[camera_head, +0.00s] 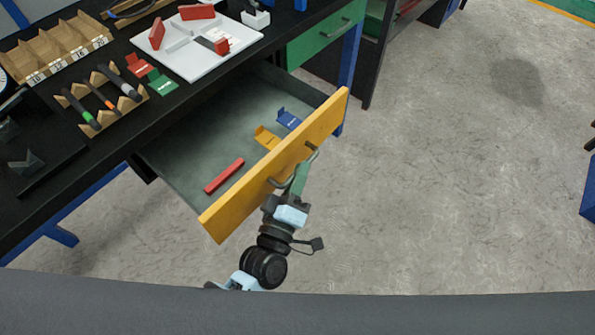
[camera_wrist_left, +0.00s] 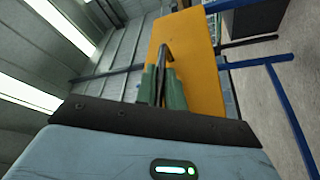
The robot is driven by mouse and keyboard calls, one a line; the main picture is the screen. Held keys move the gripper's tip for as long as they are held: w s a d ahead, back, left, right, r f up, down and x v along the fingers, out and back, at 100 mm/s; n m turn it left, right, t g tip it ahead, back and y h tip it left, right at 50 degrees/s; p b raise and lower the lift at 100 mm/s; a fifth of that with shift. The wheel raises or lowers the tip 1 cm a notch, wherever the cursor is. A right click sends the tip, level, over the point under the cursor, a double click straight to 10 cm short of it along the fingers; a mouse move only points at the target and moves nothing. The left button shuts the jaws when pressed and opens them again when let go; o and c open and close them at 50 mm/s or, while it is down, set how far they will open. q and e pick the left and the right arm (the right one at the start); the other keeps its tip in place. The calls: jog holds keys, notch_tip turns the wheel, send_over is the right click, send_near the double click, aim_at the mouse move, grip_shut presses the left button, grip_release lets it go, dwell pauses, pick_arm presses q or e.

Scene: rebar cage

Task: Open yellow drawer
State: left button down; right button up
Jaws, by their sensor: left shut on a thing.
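The yellow drawer (camera_head: 222,219) is pulled well out from under the black workbench. Its grey inside shows, with a red bar (camera_head: 224,175), a yellow piece (camera_head: 267,138) and a blue piece (camera_head: 288,119) lying in it. My left gripper (camera_head: 298,180) is at the outer face of the yellow front, shut on the dark bar handle (camera_head: 313,154). In the left wrist view the green fingers (camera_wrist_left: 164,85) close around the handle (camera_wrist_left: 163,58) in front of the yellow panel (camera_wrist_left: 200,60). My right gripper is in neither view.
The black workbench (camera_head: 110,147) holds a wooden rack (camera_head: 50,55), a marker stand (camera_head: 92,121) and a white tray (camera_head: 233,47) with red pieces. A green drawer (camera_head: 318,40) beside the yellow one is closed. The grey floor (camera_head: 450,190) at right is mostly clear.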

pick_arm(q)
jog(key=c, duration=1.5)
grip_release()
jog(key=shift+s, duration=0.1)
jog(key=shift+b+v, duration=0.4)
jog(key=shift+v, duration=3.45)
jog(key=shift+f, duration=0.1)
